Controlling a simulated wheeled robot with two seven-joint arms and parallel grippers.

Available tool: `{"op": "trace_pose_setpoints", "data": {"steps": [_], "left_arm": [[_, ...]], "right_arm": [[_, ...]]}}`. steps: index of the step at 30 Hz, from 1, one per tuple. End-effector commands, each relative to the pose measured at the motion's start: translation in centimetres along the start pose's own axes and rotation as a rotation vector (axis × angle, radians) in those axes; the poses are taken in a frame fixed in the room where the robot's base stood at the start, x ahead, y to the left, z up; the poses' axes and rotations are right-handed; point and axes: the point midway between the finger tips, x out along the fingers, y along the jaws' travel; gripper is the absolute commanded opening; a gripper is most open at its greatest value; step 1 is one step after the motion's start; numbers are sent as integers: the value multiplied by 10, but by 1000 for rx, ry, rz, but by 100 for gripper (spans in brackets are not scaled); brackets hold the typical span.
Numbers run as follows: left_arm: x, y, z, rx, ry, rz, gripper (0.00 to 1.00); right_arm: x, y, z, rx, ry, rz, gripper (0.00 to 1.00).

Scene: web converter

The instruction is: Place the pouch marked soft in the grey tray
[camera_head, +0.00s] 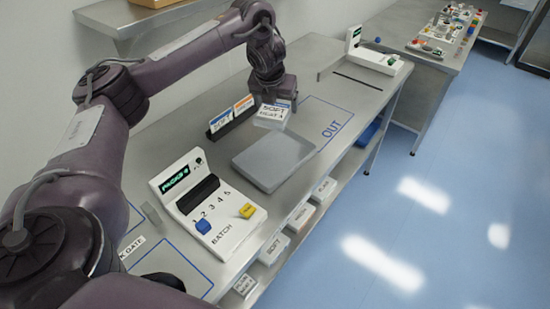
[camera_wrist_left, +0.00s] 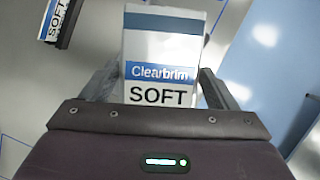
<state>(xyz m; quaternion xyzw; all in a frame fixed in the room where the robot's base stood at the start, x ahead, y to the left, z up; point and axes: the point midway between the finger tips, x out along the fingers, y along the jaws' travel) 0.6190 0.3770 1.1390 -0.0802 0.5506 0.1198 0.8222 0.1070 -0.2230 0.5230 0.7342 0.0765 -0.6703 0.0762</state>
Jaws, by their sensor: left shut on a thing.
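The pouch marked SOFT (camera_head: 272,116) hangs in my left gripper (camera_head: 274,102), above the far side of the grey tray (camera_head: 270,162). In the left wrist view, the white pouch with a blue "Clearbrim" band and black SOFT lettering (camera_wrist_left: 160,72) sits between the two fingers of the left gripper (camera_wrist_left: 160,85). The gripper is shut on it. The tray is shallow, lies flat on the bench and looks empty. The pouch's lower edge appears above the tray floor; the exact gap is hard to tell. My right gripper is not in view.
A black rack (camera_head: 232,127) with blue-marked and orange-marked pouches stands behind the tray. A white BATCH console (camera_head: 210,205) with blue and yellow knobs is at the tray's near left. A blue OUT outline (camera_head: 331,129) is right of the tray. Labelled bins sit on the shelf below.

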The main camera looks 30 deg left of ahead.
Motion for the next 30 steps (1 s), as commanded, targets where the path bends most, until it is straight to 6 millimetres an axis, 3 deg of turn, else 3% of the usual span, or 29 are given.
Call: {"op": "trace_pose_setpoints", "data": {"steps": [5, 18, 20, 30], "left_arm": [[11, 6, -2, 45, 2, -19, 55], [119, 6, -47, 44, 5, -22, 55], [121, 7, -48, 46, 4, -19, 55], [157, 6, -62, 47, 3, -19, 55]], "right_arm": [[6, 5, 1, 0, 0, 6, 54], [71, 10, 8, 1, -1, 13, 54], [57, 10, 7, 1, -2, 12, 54], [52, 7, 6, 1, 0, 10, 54]]}}
